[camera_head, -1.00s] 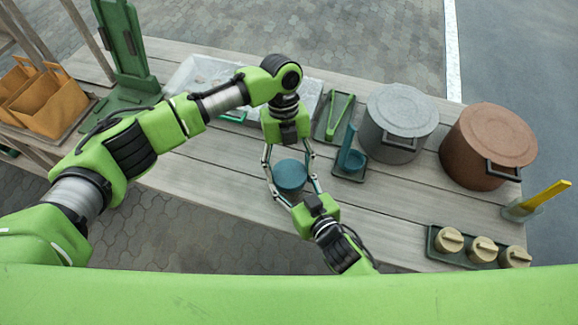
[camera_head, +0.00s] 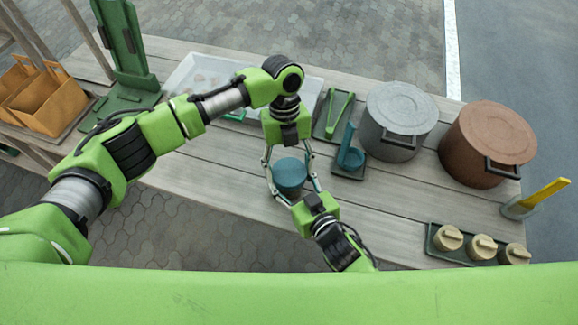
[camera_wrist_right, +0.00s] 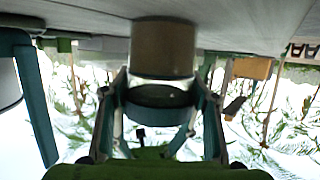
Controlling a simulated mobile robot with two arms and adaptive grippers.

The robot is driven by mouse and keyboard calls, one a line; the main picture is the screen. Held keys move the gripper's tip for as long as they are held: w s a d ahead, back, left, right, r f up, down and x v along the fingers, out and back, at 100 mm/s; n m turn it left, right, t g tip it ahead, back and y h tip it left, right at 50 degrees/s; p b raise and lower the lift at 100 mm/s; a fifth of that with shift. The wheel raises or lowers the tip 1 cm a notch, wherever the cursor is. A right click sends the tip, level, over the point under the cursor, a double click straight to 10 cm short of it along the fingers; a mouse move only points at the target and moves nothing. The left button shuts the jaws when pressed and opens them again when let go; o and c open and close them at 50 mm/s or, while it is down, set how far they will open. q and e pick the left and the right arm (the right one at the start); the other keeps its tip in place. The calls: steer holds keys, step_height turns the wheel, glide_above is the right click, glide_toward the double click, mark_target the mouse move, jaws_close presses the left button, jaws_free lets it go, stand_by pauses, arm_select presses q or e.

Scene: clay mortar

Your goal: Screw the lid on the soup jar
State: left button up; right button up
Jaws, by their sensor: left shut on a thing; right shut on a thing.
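The soup jar (camera_wrist_right: 163,47) stands upright on the table, tan through its clear wall in the upside-down right wrist view. The teal lid (camera_head: 290,171) is at its mouth and hides the jar from above; it also shows in the right wrist view (camera_wrist_right: 157,97). A thin clear band shows between the tan contents and the lid; I cannot tell how far it is threaded. My left gripper (camera_head: 287,166) reaches in from behind, shut on the jar, its contact largely hidden. My right gripper (camera_head: 296,186) comes from the front, its fingers shut on the lid's sides.
To the right stand a teal holder (camera_head: 350,158), a grey lidded pot (camera_head: 400,112) and a brown lidded pot (camera_head: 489,140). A tray (camera_head: 434,247) carries several cream-lidded jars at the front right. Bare planks lie left of the jar.

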arm_select(q)
steer(key=shift+s+r, duration=0.1)
steer(key=shift+r, duration=0.15)
stand_by(1.0)
steer(key=shift+f, duration=0.3)
steer(key=shift+a+f, duration=0.2)
steer(key=shift+f, duration=0.4)
steer(key=shift+c, duration=0.5)
steer(key=shift+r, duration=0.15)
steer(key=shift+r+y, duration=0.25)
steer(key=shift+y, duration=0.05)
steer(key=shift+c, duration=0.5)
steer(key=shift+s+r, duration=0.2)
steer(key=shift+d, duration=0.1)
